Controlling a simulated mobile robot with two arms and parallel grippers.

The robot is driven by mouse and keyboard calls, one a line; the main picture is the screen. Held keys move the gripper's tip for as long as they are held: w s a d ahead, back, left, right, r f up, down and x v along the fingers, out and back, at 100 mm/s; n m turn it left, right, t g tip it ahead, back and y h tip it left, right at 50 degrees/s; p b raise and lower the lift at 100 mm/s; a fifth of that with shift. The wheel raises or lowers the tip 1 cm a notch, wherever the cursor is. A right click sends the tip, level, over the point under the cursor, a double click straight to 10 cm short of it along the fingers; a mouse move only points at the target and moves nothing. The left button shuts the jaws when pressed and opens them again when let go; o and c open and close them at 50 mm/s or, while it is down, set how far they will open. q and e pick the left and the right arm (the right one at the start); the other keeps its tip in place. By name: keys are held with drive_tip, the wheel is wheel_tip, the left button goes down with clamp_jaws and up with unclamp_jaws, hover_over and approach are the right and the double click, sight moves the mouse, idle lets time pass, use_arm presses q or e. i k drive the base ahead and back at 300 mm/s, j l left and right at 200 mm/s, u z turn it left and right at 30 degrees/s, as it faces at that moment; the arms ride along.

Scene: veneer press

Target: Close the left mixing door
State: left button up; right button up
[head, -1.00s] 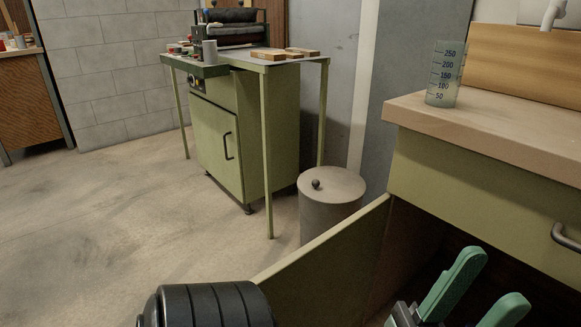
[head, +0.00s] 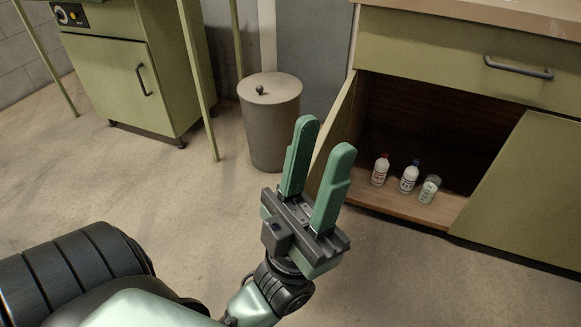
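The left mixing door (head: 342,112) is an olive panel hinged at the left side of the low cabinet. It stands swung open, seen nearly edge-on, and its lower part is partly hidden behind my fingers. My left gripper (head: 320,135) has green fingers spread apart with nothing between them. It is in front of the door in the picture; I cannot tell whether it touches it. My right gripper is not in view.
Inside the open cabinet stand a red-capped bottle (head: 380,172), a blue-capped bottle (head: 409,178) and a clear beaker (head: 429,189). The right cabinet door (head: 525,190) is shut. A lidded bin (head: 270,125) stands left of the open door. The floor in front is clear.

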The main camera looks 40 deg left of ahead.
sight(333, 132)
drive_tip(key=j, duration=1.4)
drive_tip(key=k+j, duration=0.1)
drive_tip(key=j, duration=0.3)
drive_tip(key=j+z, duration=0.15)
drive_tip(key=j, duration=0.3)
drive_tip(key=k, duration=0.05)
